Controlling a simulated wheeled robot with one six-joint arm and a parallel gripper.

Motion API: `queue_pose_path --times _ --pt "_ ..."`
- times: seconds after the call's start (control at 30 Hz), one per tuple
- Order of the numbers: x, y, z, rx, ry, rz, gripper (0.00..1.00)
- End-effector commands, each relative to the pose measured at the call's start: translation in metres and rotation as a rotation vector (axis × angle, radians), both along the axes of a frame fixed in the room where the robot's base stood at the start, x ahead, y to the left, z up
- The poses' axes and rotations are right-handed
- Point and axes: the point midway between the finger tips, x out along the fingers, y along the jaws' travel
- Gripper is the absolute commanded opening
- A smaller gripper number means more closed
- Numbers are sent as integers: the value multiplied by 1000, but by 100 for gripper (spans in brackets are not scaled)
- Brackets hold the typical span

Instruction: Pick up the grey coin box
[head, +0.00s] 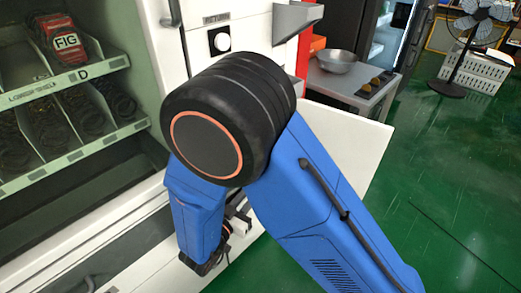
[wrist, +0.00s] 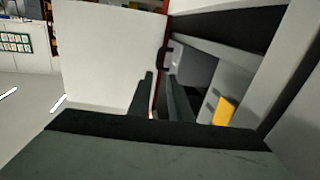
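A grey box-like shape (wrist: 192,72), probably the coin box, sits inside the machine's open compartment in the wrist view, just right of my gripper's fingers. A dark handle-like bracket (wrist: 163,57) shows beyond the fingertips, and I cannot tell whether it belongs to the box. My gripper (wrist: 160,80) has its two dark fingers apart, with a gap between them, and nothing is clearly held. In the head view my arm hides most of the gripper and the compartment. The coin box cannot be made out there.
A white door panel (head: 362,150) stands open right of my arm; it also fills the upper left of the wrist view (wrist: 110,55). A yellow piece (wrist: 225,110) is inside the compartment. A vending shelf (head: 70,80) is at left, a metal bowl (head: 337,61) behind.

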Motion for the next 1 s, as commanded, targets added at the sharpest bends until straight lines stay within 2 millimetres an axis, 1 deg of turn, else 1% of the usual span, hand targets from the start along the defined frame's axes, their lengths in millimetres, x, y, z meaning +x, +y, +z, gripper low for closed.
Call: queue_pose_path --times 0.07,0.17,0.7,0.83,1.0 --pt "3 -3 0 -6 -4 -4 18" --pt "15 -9 0 -5 -4 -5 18" --pt "87 -45 -1 -4 -3 -4 18" --pt "100 -51 -1 -4 -3 -3 18" --pt "107 -54 -1 -4 -3 -1 18"
